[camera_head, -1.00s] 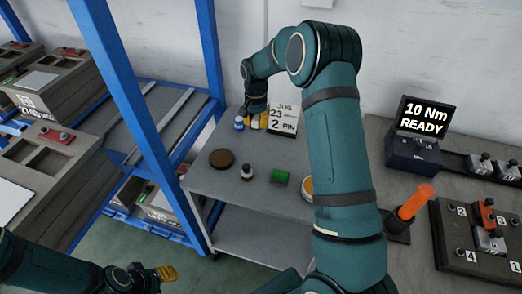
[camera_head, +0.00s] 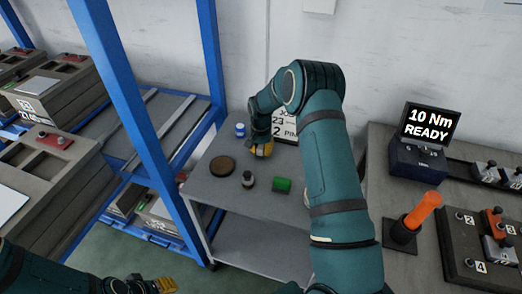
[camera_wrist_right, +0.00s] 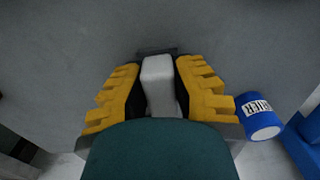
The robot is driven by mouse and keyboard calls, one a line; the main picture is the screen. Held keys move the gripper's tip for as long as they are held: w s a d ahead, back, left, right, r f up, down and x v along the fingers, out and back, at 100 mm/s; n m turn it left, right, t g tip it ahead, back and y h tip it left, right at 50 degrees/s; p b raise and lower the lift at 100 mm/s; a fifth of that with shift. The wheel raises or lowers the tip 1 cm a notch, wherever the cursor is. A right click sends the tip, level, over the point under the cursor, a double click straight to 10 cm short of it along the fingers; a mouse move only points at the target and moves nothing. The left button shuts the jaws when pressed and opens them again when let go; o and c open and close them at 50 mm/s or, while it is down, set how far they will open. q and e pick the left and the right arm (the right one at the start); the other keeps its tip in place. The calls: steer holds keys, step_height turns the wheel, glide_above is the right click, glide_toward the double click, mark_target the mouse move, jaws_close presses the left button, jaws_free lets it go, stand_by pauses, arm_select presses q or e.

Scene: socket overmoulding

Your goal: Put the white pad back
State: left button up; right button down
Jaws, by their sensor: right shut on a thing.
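My right gripper (camera_head: 263,151) is low over the back part of the grey cart top (camera_head: 225,196), in front of the JOB sign. In the right wrist view, its yellow fingers (camera_wrist_right: 160,85) are shut on a white block, which I take as the white pad (camera_wrist_right: 158,72). The pad stands out between the fingers, with a grey surface beyond; I cannot tell whether they touch. In the head view the gripper hides the pad. My left gripper (camera_head: 152,286) is at the bottom left, away from the cart; its finger opening is unclear.
A blue-and-white can (camera_head: 240,130) stands beside my right gripper. A brown disc (camera_head: 222,166), a small dark-and-white item (camera_head: 248,179) and a green cylinder (camera_head: 281,185) are on the cart. The JOB sign (camera_head: 285,127) is partly hidden. A blue rack post (camera_head: 140,110) rises at left.

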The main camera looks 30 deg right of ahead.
mark_target(261, 146)
steer(key=shift+r, duration=0.1)
steer(key=c, duration=0.9)
jaws_free()
steer(key=shift+c, duration=0.2)
steer(key=shift+r, duration=0.1)
step_height(261, 146, up, 12)
steer(key=p, duration=0.2)
